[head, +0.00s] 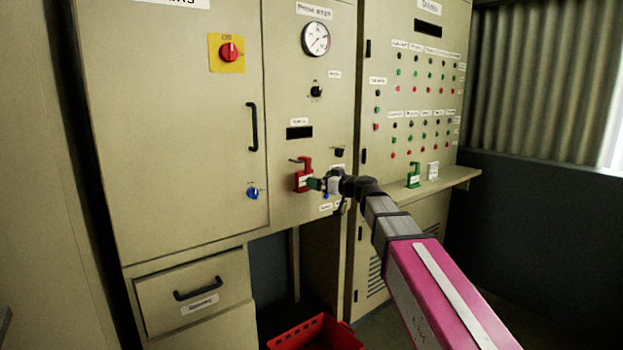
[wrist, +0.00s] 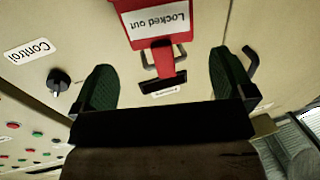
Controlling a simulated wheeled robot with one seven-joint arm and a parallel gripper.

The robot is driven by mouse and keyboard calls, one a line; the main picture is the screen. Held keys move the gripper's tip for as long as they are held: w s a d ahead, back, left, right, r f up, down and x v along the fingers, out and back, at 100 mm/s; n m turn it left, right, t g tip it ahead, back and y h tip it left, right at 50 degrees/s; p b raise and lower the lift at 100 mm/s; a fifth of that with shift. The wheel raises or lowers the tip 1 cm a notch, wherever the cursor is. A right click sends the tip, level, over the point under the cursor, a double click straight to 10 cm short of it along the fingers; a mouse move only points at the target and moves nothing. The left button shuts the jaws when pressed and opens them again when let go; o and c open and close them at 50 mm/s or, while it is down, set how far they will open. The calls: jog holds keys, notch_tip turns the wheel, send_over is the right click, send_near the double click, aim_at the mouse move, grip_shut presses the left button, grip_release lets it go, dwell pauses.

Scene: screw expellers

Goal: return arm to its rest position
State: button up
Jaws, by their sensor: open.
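My arm reaches in from the lower right of the head view, and my gripper (head: 318,184) is at the middle cabinet panel. In the wrist view my gripper (wrist: 163,75) is open, its two green-padded fingers spread wide. A red lock (head: 302,176) hangs on the panel just left of my gripper in the head view. In the wrist view the red lock (wrist: 160,20) with a "Locked out" label shows just beyond and between the fingertips. I see no finger touching it. My gripper hides part of the panel behind it.
A green lock (head: 413,175) and a small white labelled item (head: 433,171) stand on a ledge (head: 455,181) to the right. A red crate (head: 330,333) is low at the front. Door handles and a red switch (head: 229,52) jut from the left cabinet. Dark floor lies open at right.

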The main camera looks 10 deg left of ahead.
jog(key=s+d+f+m+g+h, duration=0.1)
jog(key=s+d+f+m+h, duration=0.15)
jog(key=d+f, duration=0.5)
jog(key=s+d+f+m+g+h, duration=0.1)
jog(key=s+d+f+g+h, duration=0.2)
jog(key=f, duration=0.7)
jog(key=s+d+f+m+h, duration=0.1)
jog(key=d+f+m+h, duration=0.1)
jog(key=d+f, duration=0.6)
jog(key=s+d+f+m+g+h, duration=0.2)
jog(key=s+d+f+m+h, duration=0.1)
jog(key=s+d+f, duration=0.4)
jog(key=s+d+f+m+g+h, duration=0.2)
jog(key=s+d+f+h, duration=0.3)
jog(key=d+f, duration=0.7)
jog(key=shift+s+m+g, duration=0.4)
jog(key=shift+s+m, duration=0.45)
jog(key=shift+s, duration=0.35)
